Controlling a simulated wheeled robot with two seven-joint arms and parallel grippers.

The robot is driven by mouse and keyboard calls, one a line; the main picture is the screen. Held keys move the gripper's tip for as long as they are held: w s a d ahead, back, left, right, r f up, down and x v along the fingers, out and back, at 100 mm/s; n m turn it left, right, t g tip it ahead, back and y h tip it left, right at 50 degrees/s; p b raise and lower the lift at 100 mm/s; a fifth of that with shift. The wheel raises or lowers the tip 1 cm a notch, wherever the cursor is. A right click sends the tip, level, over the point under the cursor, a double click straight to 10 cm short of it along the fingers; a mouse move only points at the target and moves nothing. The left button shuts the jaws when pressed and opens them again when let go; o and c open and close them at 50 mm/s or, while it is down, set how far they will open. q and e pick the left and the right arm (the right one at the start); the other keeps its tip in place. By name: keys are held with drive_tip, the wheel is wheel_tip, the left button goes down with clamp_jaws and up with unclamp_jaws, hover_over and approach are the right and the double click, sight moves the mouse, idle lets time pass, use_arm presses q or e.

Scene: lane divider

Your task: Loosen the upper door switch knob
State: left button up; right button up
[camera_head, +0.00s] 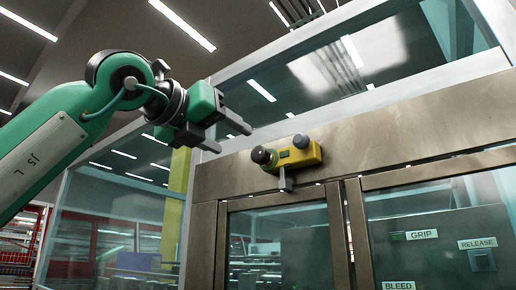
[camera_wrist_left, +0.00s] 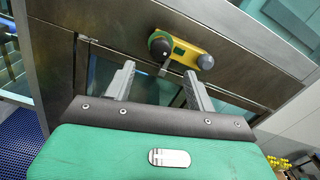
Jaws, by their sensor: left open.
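The upper door switch is a yellow housing (camera_head: 300,155) on the metal beam above the doors. A black knob (camera_head: 262,156) sticks out at its left end, and a grey round part (camera_head: 301,141) sits to its right. The left wrist view also shows the black knob (camera_wrist_left: 161,46) and the yellow housing (camera_wrist_left: 186,53), beyond my fingers. My left gripper (camera_head: 229,136) is open and empty, up and to the left of the knob, apart from it. Its two fingers show in the left wrist view (camera_wrist_left: 158,85). My right gripper is in neither view.
A grey bracket (camera_head: 285,180) hangs below the switch housing. Glass doors in metal frames (camera_head: 340,230) lie below the beam, with labels reading GRIP (camera_head: 423,234), RELEASE (camera_head: 478,243) and BLEED (camera_head: 399,286). A yellow post (camera_head: 173,210) stands at the left. The air between gripper and switch looks clear.

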sight(257, 154)
use_arm(q)
drive_tip(key=p+x, duration=0.4)
drive_tip(key=x, duration=0.5)
drive_tip(key=shift+w+d+r, duration=0.1)
drive_tip(key=shift+w+d, duration=0.05)
drive_tip(key=shift+w, duration=0.05)
drive_tip(key=shift+w+d, duration=0.25)
drive_tip(key=c, duration=1)
drive_tip(key=shift+o, duration=0.2)
